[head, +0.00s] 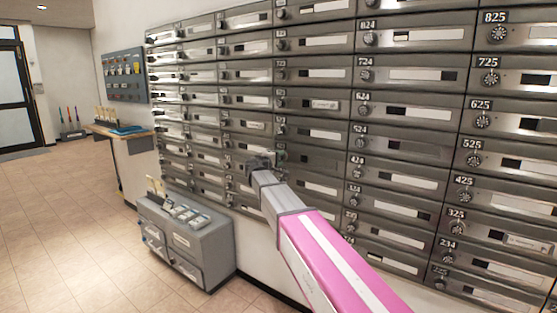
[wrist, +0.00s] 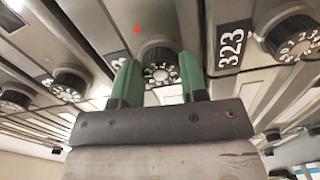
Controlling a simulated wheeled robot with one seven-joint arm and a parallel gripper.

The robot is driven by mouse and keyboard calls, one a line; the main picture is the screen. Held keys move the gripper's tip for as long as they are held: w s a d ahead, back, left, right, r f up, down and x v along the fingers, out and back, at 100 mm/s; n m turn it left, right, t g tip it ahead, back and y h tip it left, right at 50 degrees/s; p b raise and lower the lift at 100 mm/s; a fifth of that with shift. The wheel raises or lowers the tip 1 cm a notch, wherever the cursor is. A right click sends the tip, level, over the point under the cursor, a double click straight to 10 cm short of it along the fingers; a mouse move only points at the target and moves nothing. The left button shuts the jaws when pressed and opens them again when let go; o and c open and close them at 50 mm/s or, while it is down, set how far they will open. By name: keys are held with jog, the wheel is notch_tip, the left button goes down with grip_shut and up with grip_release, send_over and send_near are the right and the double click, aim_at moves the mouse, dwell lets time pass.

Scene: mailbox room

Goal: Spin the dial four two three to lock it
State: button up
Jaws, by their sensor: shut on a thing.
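The dial (wrist: 160,72) is a dark round knob with a pale numbered face, set on a metal mailbox door. In the wrist view, my gripper's (wrist: 156,82) two green fingers stand on either side of the dial and are shut on it. The label beside this dial is mostly hidden by the left finger; only its last digit, a 3, shows. In the head view, my gripper (head: 270,161) is at the mailbox wall, in the column left of 424, and hides the dial. The number the dial is turned to is too small to read.
A neighbouring dial (wrist: 290,38) with the label 323 (wrist: 232,46) sits close on the right in the wrist view. Another dial (wrist: 69,84) is on the left. A grey cabinet (head: 187,240) stands below the mailboxes. Open tiled floor (head: 60,220) lies left.

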jog(key=m, duration=0.4)
jog(key=shift+f+m, duration=0.1)
jog(key=shift+m, duration=0.2)
jog(key=m, duration=0.5)
jog(key=shift+m, duration=0.3)
jog(key=m, duration=0.8)
jog(key=shift+a+f+m, duration=0.1)
jog(key=shift+m, duration=0.2)
jog(key=shift+w, duration=0.1)
jog(key=o, duration=0.9)
jog(key=v, duration=1)
jog(key=shift+s+a, duration=0.3)
